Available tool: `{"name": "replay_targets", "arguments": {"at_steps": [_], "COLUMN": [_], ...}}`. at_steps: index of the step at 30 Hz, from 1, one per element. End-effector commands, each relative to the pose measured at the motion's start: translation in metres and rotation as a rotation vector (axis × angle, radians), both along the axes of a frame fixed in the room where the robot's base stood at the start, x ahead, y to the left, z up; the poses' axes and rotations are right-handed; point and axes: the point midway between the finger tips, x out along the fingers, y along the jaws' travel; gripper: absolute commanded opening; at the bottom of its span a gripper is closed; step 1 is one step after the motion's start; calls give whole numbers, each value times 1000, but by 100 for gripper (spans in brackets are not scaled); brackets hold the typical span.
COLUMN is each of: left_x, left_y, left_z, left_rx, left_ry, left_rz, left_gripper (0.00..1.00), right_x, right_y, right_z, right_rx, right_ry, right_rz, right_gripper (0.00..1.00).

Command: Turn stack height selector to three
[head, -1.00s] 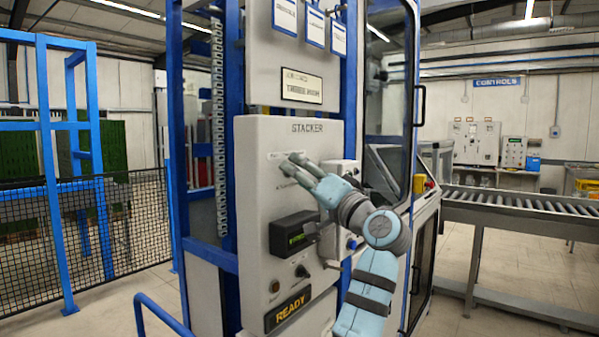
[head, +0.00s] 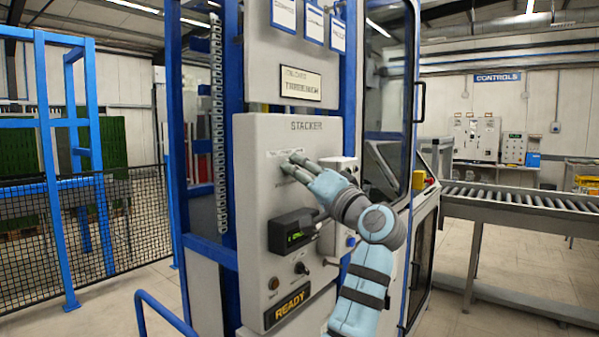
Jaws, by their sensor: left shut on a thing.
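The light grey stacker panel (head: 255,200) stands in the middle, labelled STACKER at its top. My left gripper (head: 289,164) is at the upper part of this panel, its fingers pointing at the panel face. It is shut on the stack height selector, which the fingers hide. The selector's setting cannot be read. Faint small marks show on the panel just above the fingertips. A display sign (head: 301,85) above the panel carries text that seems to read THREE HIGH. My right gripper is not in view.
Below the gripper are a black box with a green display (head: 292,231), a small dark knob (head: 301,268), a brown button (head: 273,284) and a READY sign (head: 287,305). A roller conveyor (head: 520,203) runs at right. Blue fencing (head: 80,190) stands at left.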

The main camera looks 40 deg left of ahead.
Motion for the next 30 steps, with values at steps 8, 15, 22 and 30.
{"name": "replay_targets", "arguments": {"at_steps": [8,15,22,30], "left_x": [0,-1,-1,-2], "left_y": [0,0,0,0], "left_z": [5,9,9,8], "left_rx": [-8,-13,-17,-19], "left_ry": [171,377,557,690], "left_rz": [-1,0,-1,-1], "left_gripper": [0,0,0,0], "right_x": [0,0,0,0], "right_y": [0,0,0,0], "right_z": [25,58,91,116], "right_rx": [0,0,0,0], "right_ry": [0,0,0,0], "right_rz": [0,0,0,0], "right_gripper": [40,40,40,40]}}
